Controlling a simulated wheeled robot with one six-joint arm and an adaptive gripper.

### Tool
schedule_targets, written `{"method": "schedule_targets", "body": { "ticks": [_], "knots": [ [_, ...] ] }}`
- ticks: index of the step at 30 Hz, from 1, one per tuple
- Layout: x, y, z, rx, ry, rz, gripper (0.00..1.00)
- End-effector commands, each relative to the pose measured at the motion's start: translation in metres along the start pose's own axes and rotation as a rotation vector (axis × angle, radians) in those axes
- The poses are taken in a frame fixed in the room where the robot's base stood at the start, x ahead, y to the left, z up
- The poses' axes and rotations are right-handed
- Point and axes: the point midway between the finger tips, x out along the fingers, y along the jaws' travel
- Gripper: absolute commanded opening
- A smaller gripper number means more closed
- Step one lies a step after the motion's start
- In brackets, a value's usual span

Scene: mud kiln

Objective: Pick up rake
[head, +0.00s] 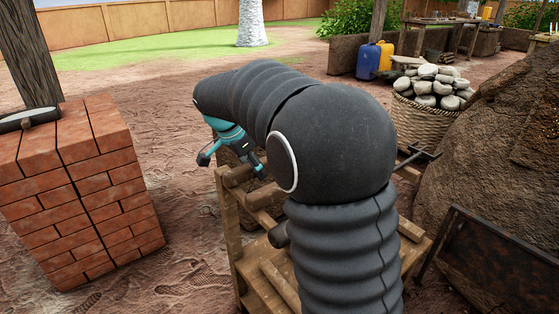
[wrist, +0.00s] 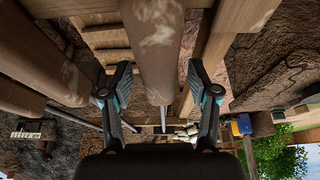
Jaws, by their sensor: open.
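My gripper (head: 231,164) is open at the end of the bent black arm, above the left side of a wooden stand (head: 231,225). In the wrist view my gripper (wrist: 158,88) has a thick wooden handle (wrist: 158,45) between its spread fingers, with a gap on both sides. A thin metal rod (wrist: 163,118) continues from the handle's end. In the head view a dark metal rod with a crosspiece, seemingly the rake (head: 424,153), sticks out right of my arm. My arm hides its handle. I cannot tell for certain which handle belongs to it.
Another wooden handle (wrist: 40,50) lies left in the wrist view, near a second rod (wrist: 78,119). A brick pillar (head: 80,190) stands left of the stand. A basket of stones (head: 425,115) and a mud kiln (head: 500,150) are to the right. Dirt ground lies between pillar and stand.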

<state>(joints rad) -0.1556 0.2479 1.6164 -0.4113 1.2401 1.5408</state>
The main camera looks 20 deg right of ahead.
Motion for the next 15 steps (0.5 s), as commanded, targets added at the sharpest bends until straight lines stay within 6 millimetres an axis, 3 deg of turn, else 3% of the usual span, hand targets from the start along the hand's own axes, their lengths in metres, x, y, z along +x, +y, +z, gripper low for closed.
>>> {"method": "schedule_targets", "body": {
  "ticks": [3, 11, 12, 15],
  "knots": [
    [0.0119, 0.0004, -0.0001, 0.000, 0.000, 0.001, 0.60],
    [0.0149, 0.0003, 0.0000, 0.000, 0.000, 0.000, 0.60],
    [0.0149, 0.0003, 0.0000, 0.000, 0.000, -0.001, 0.58],
    [0.0148, 0.0003, 0.0000, 0.000, 0.000, -0.001, 0.33]
  ]
}}
